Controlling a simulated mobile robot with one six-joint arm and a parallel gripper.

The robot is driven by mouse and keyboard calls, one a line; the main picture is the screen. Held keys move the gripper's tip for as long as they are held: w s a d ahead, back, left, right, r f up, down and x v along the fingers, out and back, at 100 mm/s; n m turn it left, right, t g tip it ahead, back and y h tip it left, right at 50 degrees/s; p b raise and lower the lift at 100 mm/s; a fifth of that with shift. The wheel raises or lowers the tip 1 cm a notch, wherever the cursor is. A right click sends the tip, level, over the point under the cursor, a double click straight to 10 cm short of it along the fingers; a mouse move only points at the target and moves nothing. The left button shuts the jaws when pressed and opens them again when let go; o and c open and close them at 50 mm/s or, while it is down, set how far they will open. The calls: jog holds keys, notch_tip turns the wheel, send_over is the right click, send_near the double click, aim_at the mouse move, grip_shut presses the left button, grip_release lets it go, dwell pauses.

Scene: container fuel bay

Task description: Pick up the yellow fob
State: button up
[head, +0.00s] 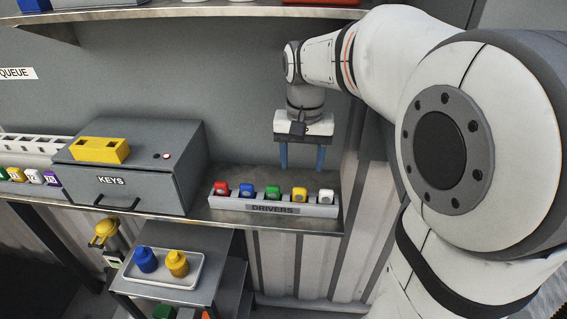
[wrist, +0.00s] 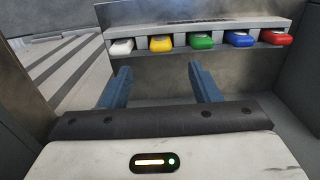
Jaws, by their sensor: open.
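The yellow fob (head: 299,194) sits in the grey rack labelled DRIVERS (head: 272,209), between the green fob and the white fob. In the wrist view the yellow fob (wrist: 161,43) is second from the left, beyond the fingers. My gripper (head: 302,168) hangs above the rack, in the picture over the yellow and white fobs. Its two blue fingers point down, are apart and hold nothing. In the wrist view my gripper (wrist: 160,75) shows a clear gap between the fingers, with the fobs past the tips.
Red (head: 221,189), blue (head: 246,190), green (head: 272,192) and white (head: 326,196) fobs share the rack. A grey KEYS box (head: 150,165) with a yellow block (head: 99,150) on top stands left. A tray (head: 165,278) below holds blue and yellow containers. A shelf (head: 200,10) is above.

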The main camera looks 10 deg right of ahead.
aim_at(300, 188)
notch_tip(300, 188, down, 8)
jog(key=shift+a+r+p, duration=0.1)
jog(key=shift+r+p, duration=0.15)
jog(key=shift+p, duration=0.05)
jog(key=c, duration=1.1)
